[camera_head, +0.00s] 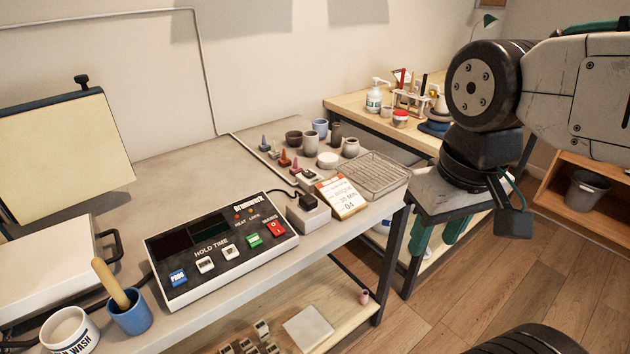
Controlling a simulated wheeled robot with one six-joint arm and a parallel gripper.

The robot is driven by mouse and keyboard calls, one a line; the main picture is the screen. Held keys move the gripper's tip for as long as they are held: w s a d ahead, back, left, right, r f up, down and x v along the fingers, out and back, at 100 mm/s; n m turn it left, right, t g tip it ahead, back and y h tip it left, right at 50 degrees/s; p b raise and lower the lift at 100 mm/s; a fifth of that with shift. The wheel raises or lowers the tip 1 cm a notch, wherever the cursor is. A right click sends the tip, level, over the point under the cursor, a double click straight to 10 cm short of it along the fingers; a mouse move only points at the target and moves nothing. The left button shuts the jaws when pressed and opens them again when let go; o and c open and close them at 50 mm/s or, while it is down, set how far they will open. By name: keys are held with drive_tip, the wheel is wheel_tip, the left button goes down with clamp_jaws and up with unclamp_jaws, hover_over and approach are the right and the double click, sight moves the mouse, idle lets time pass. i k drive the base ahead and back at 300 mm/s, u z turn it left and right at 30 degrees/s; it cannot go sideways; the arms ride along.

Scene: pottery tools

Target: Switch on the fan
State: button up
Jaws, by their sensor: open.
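I cannot pick out a fan or a switch labelled as one. A black-topped control box (222,246) sits on the grey bench. It has a blue PROG key (178,278), two white keys (218,258), a green switch (254,240) and a red switch (276,228) under the word MAINS. Small red lamps marked HEAT and LOCK sit near its far edge. I cannot read the green switch's label. My gripper (438,238) hangs at the right, pointing down, apart from the bench and the box. Its teal fingers are open with nothing between them.
The grey bench (165,170) holds a wire rack (368,175), an orange-and-white card (341,197), an adapter (309,212), small pots and a blue cup (130,312). A wooden table (352,101) stands behind. Open floor (480,290) lies at the right.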

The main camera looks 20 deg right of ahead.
sight(308, 173)
drive_tip(key=k, duration=0.55)
drive_tip(key=z, duration=0.45)
drive_tip(key=i, duration=1.45)
drive_tip(key=u, duration=0.7)
